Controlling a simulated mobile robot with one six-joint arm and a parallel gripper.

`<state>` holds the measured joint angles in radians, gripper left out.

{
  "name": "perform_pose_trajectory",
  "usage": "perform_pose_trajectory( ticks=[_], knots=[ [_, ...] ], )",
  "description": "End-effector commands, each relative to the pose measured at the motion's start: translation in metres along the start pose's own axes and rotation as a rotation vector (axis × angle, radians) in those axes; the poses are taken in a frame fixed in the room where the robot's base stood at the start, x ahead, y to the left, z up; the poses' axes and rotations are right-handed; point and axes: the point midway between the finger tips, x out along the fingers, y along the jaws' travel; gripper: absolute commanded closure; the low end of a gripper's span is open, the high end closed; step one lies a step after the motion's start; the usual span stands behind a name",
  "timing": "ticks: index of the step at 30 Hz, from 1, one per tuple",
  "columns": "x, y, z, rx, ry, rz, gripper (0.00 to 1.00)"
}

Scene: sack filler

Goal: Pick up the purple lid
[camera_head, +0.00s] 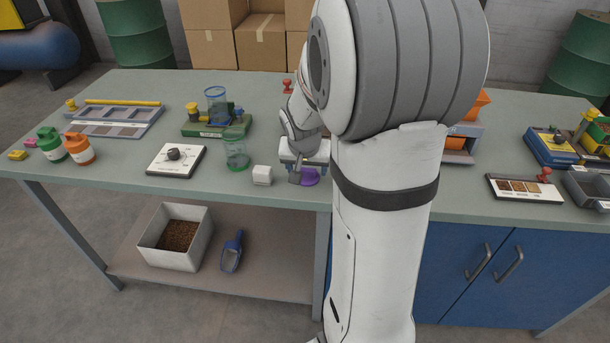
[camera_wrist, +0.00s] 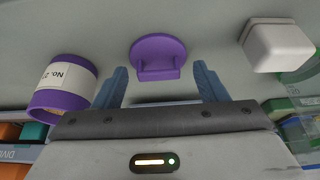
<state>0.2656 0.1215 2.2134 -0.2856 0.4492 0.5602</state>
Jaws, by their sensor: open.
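The purple lid (camera_wrist: 158,52) lies on the table top and shows as a disc with a raised grip bar in the wrist view. My gripper (camera_wrist: 162,75) is open, with one blue finger on either side of the lid's near part. The lid sits just beyond and between the fingertips, and nothing is held. I cannot tell how high the fingers are above the table. In the head view my gripper (camera_head: 303,175) is low over the table's front part.
A white block (camera_wrist: 278,47) stands right of the lid in the wrist view. A purple-banded container labelled "No. 2" (camera_wrist: 64,83) is close to the left finger. In the head view, a clear green-based jar (camera_head: 236,153) and a white scale-like plate (camera_head: 176,160) stand further left.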

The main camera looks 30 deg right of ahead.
Motion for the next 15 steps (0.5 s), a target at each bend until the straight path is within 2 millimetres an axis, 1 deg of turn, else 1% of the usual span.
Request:
perform_pose_trajectory(
  ticks=[5, 15],
  knots=[
    [-0.0001, 0.0002, -0.0001, 0.001, 0.000, 0.000, 0.34],
    [-0.0003, 0.0006, -0.0002, 0.001, 0.000, 0.000, 0.61]
  ],
)
